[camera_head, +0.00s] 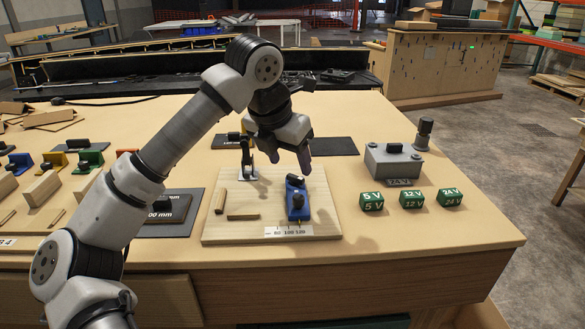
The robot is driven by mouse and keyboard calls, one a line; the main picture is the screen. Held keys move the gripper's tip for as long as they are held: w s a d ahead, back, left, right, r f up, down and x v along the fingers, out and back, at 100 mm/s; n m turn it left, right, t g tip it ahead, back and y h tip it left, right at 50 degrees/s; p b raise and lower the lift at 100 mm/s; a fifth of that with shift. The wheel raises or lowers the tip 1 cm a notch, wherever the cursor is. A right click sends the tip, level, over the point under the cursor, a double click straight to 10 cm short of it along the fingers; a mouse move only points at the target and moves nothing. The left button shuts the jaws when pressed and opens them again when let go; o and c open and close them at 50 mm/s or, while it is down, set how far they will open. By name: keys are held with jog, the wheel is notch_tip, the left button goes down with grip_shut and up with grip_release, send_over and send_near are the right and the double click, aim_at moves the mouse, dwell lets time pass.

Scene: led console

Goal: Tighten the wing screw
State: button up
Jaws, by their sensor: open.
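A blue block (296,211) stands on the light wooden board (225,238), above a printed scale. It carries dark knob-like parts on top, and one dark knob (298,200) sits near its front. I cannot tell at this size which part is the wing screw or how tight it is. My gripper (289,157) is open and points down, above and just behind the blue block. It looks empty and apart from the block.
A toggle clamp (247,165) and wooden strips (221,202) are on the board left of the block. A grey box (392,161) and green voltage cubes (412,199) stand to the right. Colored brackets (89,159) are at left. The table's front right is clear.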

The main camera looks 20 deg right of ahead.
aim_at(295, 176)
jog(key=shift+x, duration=1.95)
jog(key=c, duration=1)
jog(key=shift+a+m, duration=0.1)
jog(key=shift+m, duration=0.3)
jog(key=m+g, duration=0.1)
jog(key=m, duration=0.1)
jog(key=m+g, duration=0.1)
jog(key=m, duration=0.1)
jog(key=shift+w+r+m+h, duration=0.1)
jog(key=shift+w+m+h, duration=0.1)
jog(key=shift+m+h, duration=0.15)
jog(key=m+g+p, duration=0.1)
jog(key=m, duration=0.1)
jog(key=m+g+p, duration=0.1)
jog(key=m, duration=0.1)
jog(key=shift+w+m, duration=0.25)
jog(key=shift+m, duration=0.1)
